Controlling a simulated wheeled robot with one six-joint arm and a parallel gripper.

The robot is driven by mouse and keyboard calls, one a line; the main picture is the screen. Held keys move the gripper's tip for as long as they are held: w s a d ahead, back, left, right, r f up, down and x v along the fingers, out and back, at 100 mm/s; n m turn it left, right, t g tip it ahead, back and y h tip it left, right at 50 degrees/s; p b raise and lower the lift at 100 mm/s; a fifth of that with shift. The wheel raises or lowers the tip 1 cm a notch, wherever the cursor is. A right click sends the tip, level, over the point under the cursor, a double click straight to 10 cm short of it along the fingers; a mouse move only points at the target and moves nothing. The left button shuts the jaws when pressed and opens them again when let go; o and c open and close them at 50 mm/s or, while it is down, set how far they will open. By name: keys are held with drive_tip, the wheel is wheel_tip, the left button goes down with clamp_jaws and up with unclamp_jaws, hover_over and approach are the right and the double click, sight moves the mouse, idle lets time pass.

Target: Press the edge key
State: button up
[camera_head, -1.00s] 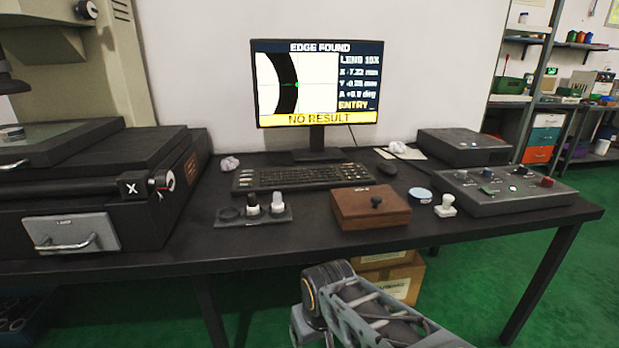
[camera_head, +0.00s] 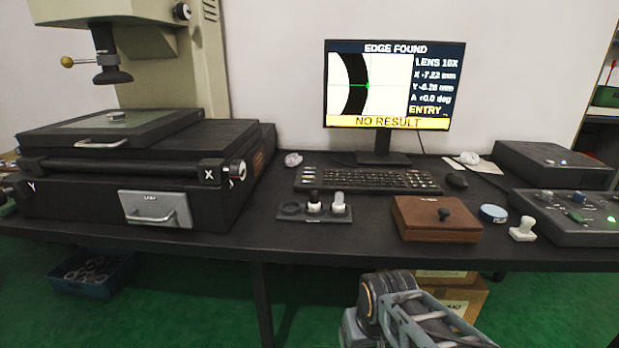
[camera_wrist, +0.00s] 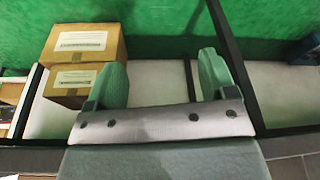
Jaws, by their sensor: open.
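The control box (camera_head: 570,218) with several buttons and knobs stands at the right of the bench, cut by the picture's edge; one green light is lit on it. Which of its buttons is the edge key I cannot read. The monitor (camera_head: 394,90) shows "EDGE FOUND", a dark arc with a green mark, and "NO RESULT" on a yellow bar. My gripper (camera_wrist: 164,82) is open and empty in the wrist view, with boxes and green floor beyond its fingers. In the head view only my arm shows, low in front of the bench.
On the bench are a keyboard (camera_head: 368,181), a wooden box (camera_head: 436,220), a lens tray (camera_head: 314,207), a mouse (camera_head: 457,181), a blue-lidded tin (camera_head: 492,213) and a white stamp-like piece (camera_head: 522,229). A measuring machine (camera_head: 140,165) fills the left. Cardboard boxes (camera_wrist: 85,62) stand under the bench.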

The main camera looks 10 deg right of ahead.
drive_tip(key=shift+c, duration=0.2)
clamp_jaws()
idle(0.6)
idle(1.0)
